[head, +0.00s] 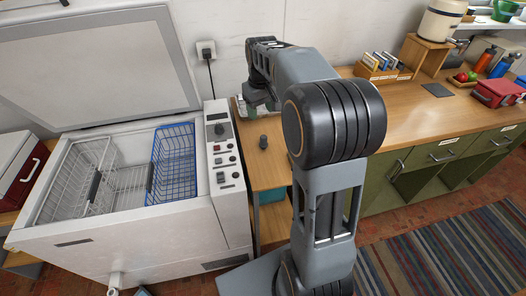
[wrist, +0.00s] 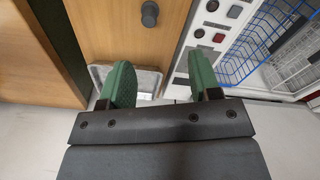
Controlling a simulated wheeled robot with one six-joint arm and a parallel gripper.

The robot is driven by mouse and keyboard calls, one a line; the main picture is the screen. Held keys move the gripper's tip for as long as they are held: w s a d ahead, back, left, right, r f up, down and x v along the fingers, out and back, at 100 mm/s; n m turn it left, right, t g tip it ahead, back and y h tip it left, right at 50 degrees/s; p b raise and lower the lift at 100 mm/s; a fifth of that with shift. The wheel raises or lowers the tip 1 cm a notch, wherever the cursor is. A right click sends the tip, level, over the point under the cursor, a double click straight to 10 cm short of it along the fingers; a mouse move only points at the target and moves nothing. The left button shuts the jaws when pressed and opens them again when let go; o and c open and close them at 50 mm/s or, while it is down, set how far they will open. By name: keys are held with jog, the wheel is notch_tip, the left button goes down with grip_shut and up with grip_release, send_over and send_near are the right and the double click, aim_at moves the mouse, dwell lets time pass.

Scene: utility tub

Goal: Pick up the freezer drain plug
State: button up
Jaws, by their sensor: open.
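The likely drain plug is a small dark grey cylinder (head: 263,142) standing on the narrow wooden table (head: 268,172) beside the freezer. In the wrist view it shows at the top edge (wrist: 149,14), beyond the fingertips. My gripper (wrist: 160,62) is open, with two green fingers apart and nothing between them. In the head view my wrist hangs over the back of the narrow table, behind the cylinder. The fingers are hard to make out there.
The open chest freezer (head: 140,225) stands left, with wire baskets, a blue basket (head: 174,162) and a raised control panel (head: 222,160) close to the table. A shallow tray (wrist: 150,80) lies at the table's back. A long wooden counter (head: 430,115) runs right.

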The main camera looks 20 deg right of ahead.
jog(key=b, duration=0.1)
send_over(264, 136)
notch_tip(264, 136, down, 5)
jog(key=shift+g, duration=0.3)
notch_tip(264, 136, down, 6)
jog(key=shift+a+f, duration=0.1)
jog(key=shift+s+f, duration=0.1)
jog(key=shift+f, duration=3.1)
jog(key=shift+c, duration=0.3)
jog(key=c, duration=0.8)
jog(key=shift+c, duration=0.2)
